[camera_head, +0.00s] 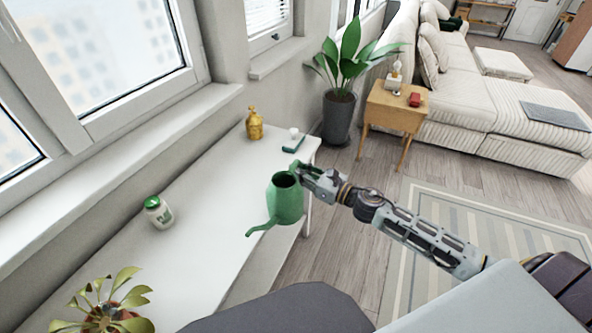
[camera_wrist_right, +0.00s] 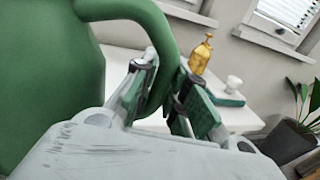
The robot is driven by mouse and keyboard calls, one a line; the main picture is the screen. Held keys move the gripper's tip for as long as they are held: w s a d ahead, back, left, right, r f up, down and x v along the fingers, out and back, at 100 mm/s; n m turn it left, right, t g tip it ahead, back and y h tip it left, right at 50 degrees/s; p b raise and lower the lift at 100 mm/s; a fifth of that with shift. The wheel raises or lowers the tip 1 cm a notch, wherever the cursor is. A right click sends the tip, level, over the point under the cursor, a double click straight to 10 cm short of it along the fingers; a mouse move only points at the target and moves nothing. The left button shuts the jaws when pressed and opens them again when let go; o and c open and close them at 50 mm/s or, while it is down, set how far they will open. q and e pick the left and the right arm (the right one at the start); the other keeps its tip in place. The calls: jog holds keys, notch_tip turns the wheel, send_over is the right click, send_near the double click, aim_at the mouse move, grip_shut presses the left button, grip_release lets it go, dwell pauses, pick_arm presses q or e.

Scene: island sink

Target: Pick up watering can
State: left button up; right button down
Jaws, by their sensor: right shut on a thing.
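The green watering can (camera_head: 286,200) is at the front edge of the white table in the head view, its spout pointing to the lower left. My right gripper (camera_head: 302,170) is shut on its handle, on the can's right side. In the right wrist view the can's body (camera_wrist_right: 45,75) fills the left, and its curved handle (camera_wrist_right: 165,45) passes between my right gripper's fingers (camera_wrist_right: 160,95). The can's base overlaps the table edge in the head view; I cannot tell whether it touches the table. My left gripper is not in view.
A wooden side table (camera_head: 396,106) and large plant (camera_head: 345,75) stand beyond.

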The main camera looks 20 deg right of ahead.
jog(key=shift+s+d, duration=0.4)
jog(key=shift+s, duration=0.15)
jog(key=shift+s+d, duration=0.15)
jog(key=shift+s, duration=0.1)
dwell(0.8)
